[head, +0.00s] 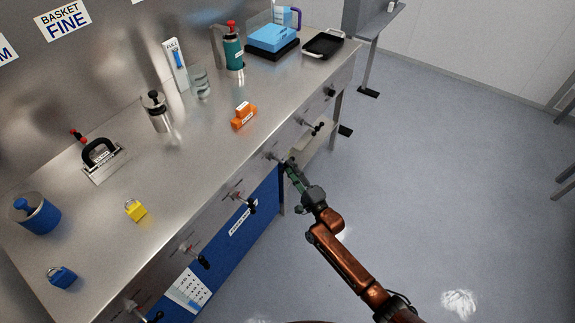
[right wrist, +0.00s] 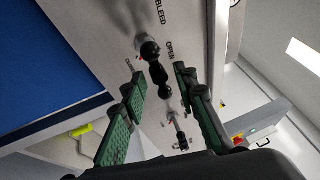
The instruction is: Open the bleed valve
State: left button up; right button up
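The bleed valve, a black knobbed lever (right wrist: 153,62), shows in the right wrist view on the steel panel beneath the "BLEED" label (right wrist: 160,12), with an "OPEN" mark (right wrist: 171,50) beside it. My right gripper (right wrist: 160,74) is open, its two green-padded fingers on either side of the lever's free end. I cannot tell whether either finger touches it. In the head view my right gripper (head: 291,170) is at the counter's front panel and hides most of this valve. My left gripper is not in view.
Other black-handled valves line the counter's front, one to the right (head: 311,125) and one to the left (head: 244,201). A blue panel (head: 250,225) lies below. The counter top holds an orange block (head: 243,115) and a yellow padlock (head: 136,210). The floor (head: 430,170) at right is clear.

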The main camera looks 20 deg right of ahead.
aim_at(281, 162)
jog(key=shift+x, duration=1.2)
jog(key=shift+c, duration=0.5)
grip_shut()
